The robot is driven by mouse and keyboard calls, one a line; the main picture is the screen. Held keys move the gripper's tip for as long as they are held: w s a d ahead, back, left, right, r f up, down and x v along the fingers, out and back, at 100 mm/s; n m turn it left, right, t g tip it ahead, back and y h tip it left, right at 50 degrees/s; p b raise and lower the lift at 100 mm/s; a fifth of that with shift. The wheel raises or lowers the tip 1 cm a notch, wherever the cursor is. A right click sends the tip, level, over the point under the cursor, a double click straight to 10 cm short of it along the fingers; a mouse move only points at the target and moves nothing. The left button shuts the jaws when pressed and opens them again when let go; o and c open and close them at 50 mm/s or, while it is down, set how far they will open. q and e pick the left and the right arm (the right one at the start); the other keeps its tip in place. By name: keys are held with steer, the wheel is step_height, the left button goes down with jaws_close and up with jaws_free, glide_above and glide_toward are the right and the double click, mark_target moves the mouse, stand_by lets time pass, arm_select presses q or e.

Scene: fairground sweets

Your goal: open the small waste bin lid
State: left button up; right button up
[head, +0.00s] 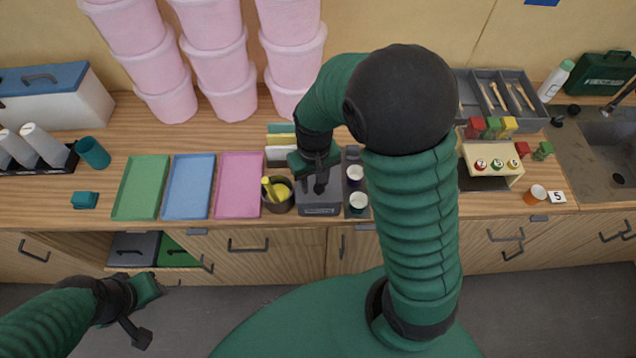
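A small dark grey box (318,210), which looks like the small waste bin, stands near the front edge of the counter. It has a pale label on its front. Its top looks covered, but my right gripper hides part of it, so I cannot tell exactly how the lid stands. My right gripper (317,172) points down at the back part of the box. I cannot tell whether it touches the lid, and its finger gap is hidden. My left gripper (142,305) is low at the left, in front of the cabinets, far from the box, with nothing visible in it.
A dark pot (278,203) with a yellow-handled tool stands close left of the box. Cups (357,203) in a dark holder stand close right. Green, blue and pink trays (240,187) lie further left. Pink tubs (229,104) stand behind. A cabinet drawer (157,251) stands open below.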

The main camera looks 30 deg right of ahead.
steer(key=shift+w+d+r+p, duration=0.35)
steer(key=shift+w+r+p, duration=0.2)
steer(key=shift+p, duration=0.05)
steer(key=shift+w+d+r+p, duration=0.3)
steer(key=shift+w+r+p, duration=0.2)
steer(key=shift+r+p, duration=0.05)
steer(key=r+p, duration=0.1)
steer(key=s+r, duration=0.1)
steer(key=r+p, duration=0.1)
steer(key=shift+s+d+r+p, duration=0.3)
steer(key=shift+s+p, duration=0.05)
steer(key=shift+s, duration=0.05)
steer(key=shift+w+a+r+p, duration=0.1)
steer(key=shift+a+r+p, duration=0.1)
steer(key=shift+r+p, duration=0.1)
arm_select(q)
step_height(320, 180, up, 17)
steer(key=w+d+p, duration=0.1)
steer(key=p, duration=1)
steer(key=shift+w, duration=0.15)
arm_select(e)
step_height(320, 180, up, 12)
steer(key=shift+w, duration=0.25)
